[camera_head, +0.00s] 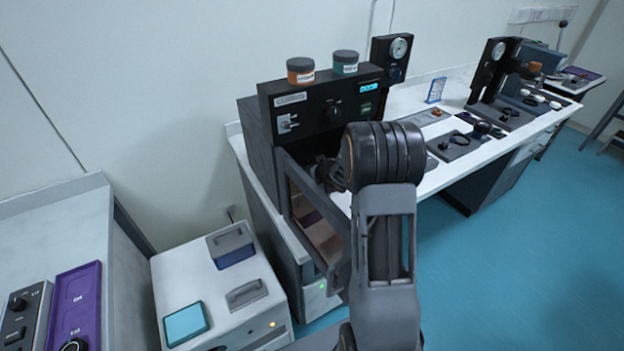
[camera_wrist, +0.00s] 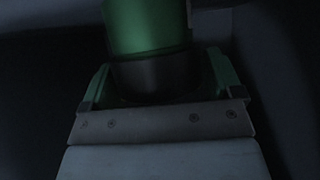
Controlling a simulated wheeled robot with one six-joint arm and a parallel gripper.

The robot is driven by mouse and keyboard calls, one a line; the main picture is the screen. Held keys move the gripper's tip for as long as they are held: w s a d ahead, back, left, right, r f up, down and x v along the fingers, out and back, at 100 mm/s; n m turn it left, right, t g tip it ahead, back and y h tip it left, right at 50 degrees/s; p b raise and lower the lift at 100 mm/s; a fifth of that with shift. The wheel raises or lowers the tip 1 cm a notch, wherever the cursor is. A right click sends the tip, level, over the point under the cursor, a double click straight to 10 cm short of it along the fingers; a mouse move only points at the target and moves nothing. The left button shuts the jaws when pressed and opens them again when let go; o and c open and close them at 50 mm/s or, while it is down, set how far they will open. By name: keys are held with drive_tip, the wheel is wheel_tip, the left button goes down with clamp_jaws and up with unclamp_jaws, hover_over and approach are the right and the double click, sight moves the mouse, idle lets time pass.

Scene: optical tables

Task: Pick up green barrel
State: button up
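In the dim wrist view, a green barrel (camera_wrist: 148,25) with a black lower band stands upright in the picture, cut off by the top edge. My gripper (camera_wrist: 162,88) lies just below it, with green-edged parts on both sides of the black band. Whether these parts touch the barrel is too dark to tell. In the head view, my arm reaches into the open front of a dark cabinet. My gripper and the barrel are hidden there behind my arm and the cabinet wall.
The dark cabinet (camera_head: 258,130) has an open door (camera_head: 318,222) close to my arm. An orange jar (camera_head: 300,71) and a teal jar (camera_head: 345,62) stand on top. A white bench (camera_head: 460,155) with instruments extends right; a white box (camera_head: 172,268) stands at lower left.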

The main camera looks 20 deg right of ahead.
drive_tip(key=c, duration=0.6)
drive_tip(key=shift+c, duration=0.8)
drive_tip(key=shift+r, duration=0.15)
